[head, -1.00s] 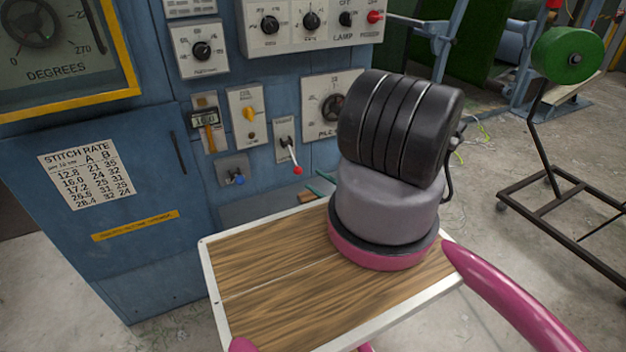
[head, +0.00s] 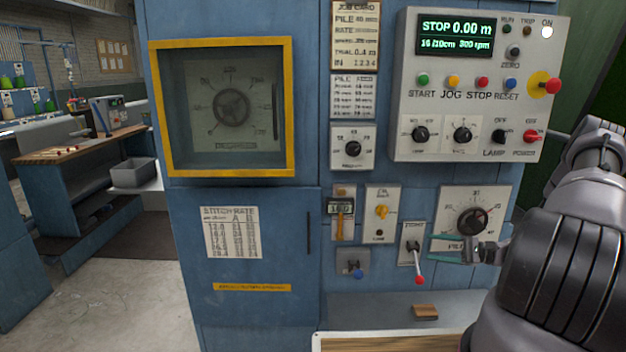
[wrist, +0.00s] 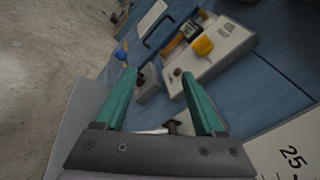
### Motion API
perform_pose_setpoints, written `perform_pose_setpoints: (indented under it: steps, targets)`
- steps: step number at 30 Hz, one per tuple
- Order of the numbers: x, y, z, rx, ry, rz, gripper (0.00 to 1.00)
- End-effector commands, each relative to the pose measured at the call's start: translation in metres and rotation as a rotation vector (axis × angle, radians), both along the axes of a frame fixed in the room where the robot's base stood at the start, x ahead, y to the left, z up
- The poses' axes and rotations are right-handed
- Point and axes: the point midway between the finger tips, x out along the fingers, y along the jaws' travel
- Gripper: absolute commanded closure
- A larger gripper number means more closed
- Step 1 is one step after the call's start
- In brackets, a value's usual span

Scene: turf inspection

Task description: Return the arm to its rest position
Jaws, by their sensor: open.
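My arm (head: 560,255) comes in from the right edge of the head view and reaches toward the blue machine panel. My gripper (head: 440,248) has teal fingers and is just right of the red-tipped lever (head: 419,280), in front of the lower edge of the large dial plate (head: 475,215). In the wrist view my gripper (wrist: 158,75) has its two fingers spread apart. A dark knob with a pale rod (wrist: 172,127) shows between the finger bases; I cannot tell whether anything touches it. Nothing is clearly gripped.
The control box (head: 485,80) with a lit display reading STOP 0.00 m is above the gripper. A plate with a yellow knob (head: 381,212) is to the left. A small wooden block (head: 425,311) lies on the ledge below. Open floor (head: 140,290) lies at left.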

Motion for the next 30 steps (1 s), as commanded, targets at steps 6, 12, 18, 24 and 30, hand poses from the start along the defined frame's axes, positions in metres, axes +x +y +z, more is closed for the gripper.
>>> perform_pose_setpoints:
  steps: [6,12,18,24,30]
  targets:
    - [-0.002,0.026,0.085,-0.256,-0.010,0.205,0.29]
    - [-0.016,0.050,0.156,-0.494,-0.032,0.339,0.29]
    - [-0.039,0.074,0.220,-0.725,-0.078,0.422,0.29]
    - [-0.073,0.096,0.282,-0.957,-0.150,0.457,0.29]
    - [-0.114,0.115,0.336,-1.168,-0.253,0.440,0.29]
